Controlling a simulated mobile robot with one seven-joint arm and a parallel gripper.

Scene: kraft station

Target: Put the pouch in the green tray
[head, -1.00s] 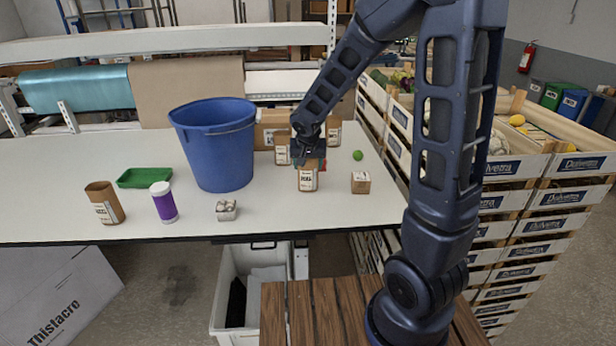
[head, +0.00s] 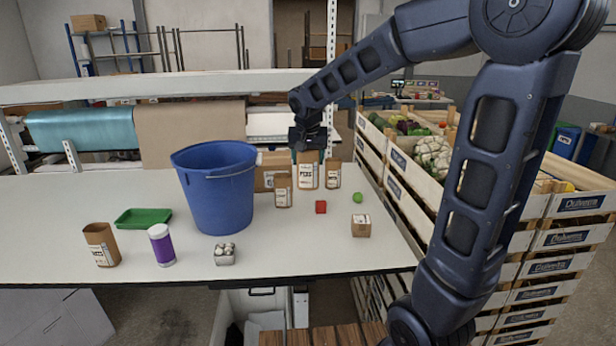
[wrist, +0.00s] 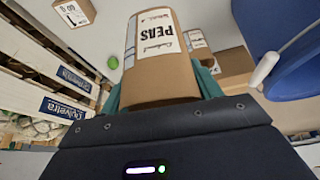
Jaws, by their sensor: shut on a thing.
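A brown pouch (head: 308,172) with a white label is held upright in my gripper (head: 307,154), up off the table. In the wrist view the pouch (wrist: 160,72) shows a "PEAS" label, upside down in the picture, and sits between the teal fingers of my gripper (wrist: 160,95). The gripper is shut on it near its top. The green tray (head: 143,217) lies at the left of the table, looks empty, and is well to the left of my gripper, beyond the blue bucket.
The tall blue bucket (head: 222,200) stands between the pouch and the tray. A brown container (head: 101,245), purple-and-white canister (head: 161,245) and small carton (head: 225,253) are near the front edge.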

